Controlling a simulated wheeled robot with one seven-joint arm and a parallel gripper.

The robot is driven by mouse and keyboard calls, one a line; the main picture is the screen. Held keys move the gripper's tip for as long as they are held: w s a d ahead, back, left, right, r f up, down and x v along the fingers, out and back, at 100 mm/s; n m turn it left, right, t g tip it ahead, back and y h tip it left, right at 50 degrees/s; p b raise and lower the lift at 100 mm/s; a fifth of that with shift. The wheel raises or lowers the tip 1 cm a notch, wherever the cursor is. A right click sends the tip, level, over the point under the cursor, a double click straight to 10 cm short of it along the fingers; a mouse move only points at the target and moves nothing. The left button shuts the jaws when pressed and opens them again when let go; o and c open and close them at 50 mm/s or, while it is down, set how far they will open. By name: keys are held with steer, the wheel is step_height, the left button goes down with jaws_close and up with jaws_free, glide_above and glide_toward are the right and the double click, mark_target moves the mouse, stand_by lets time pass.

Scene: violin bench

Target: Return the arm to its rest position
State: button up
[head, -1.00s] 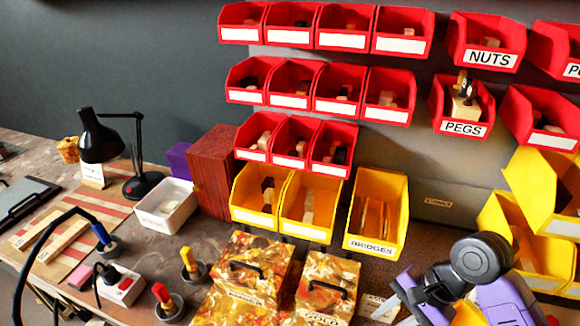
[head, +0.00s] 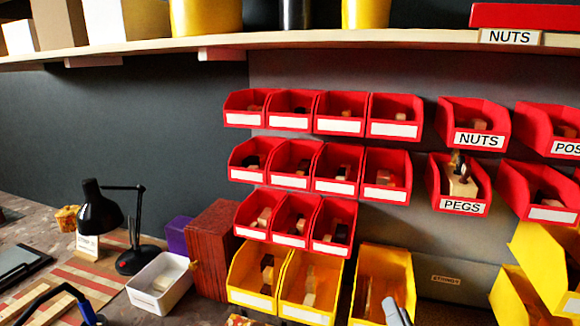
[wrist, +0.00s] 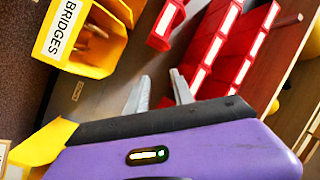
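My gripper (wrist: 160,90) shows in the wrist view as two pale grey fingers standing apart, with nothing between them. Its purple body fills the lower part of that view. In the head view only a grey finger part (head: 396,309) shows at the bottom edge, in front of the yellow bridges bin (head: 382,270). The rest of my arm is out of the head view. The bridges bin also shows in the wrist view (wrist: 95,45), at the upper left, apart from the fingers.
Rows of red bins (head: 340,170) hang on the wall, with yellow bins below. A wooden shelf (head: 300,42) runs above them. A black lamp (head: 100,215), a white tray (head: 160,283) and a reddish-brown block (head: 213,250) stand on the bench at left.

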steer(key=s+f+n+g, duration=0.1)
steer(key=s+f+n, duration=0.2)
steer(key=s, duration=0.9)
steer(key=s+f+n+g, duration=0.1)
steer(key=s+f+n, duration=0.2)
steer(key=s, duration=0.9)
steer(key=s+f+n+g, duration=0.1)
steer(key=s+f+n, duration=0.2)
steer(key=s, duration=0.9)
steer(key=shift+s+d+g+h, duration=0.25)
steer(key=shift+d+g+h, duration=0.05)
steer(key=shift+d+g, duration=0.15)
steer(key=shift+f, duration=0.1)
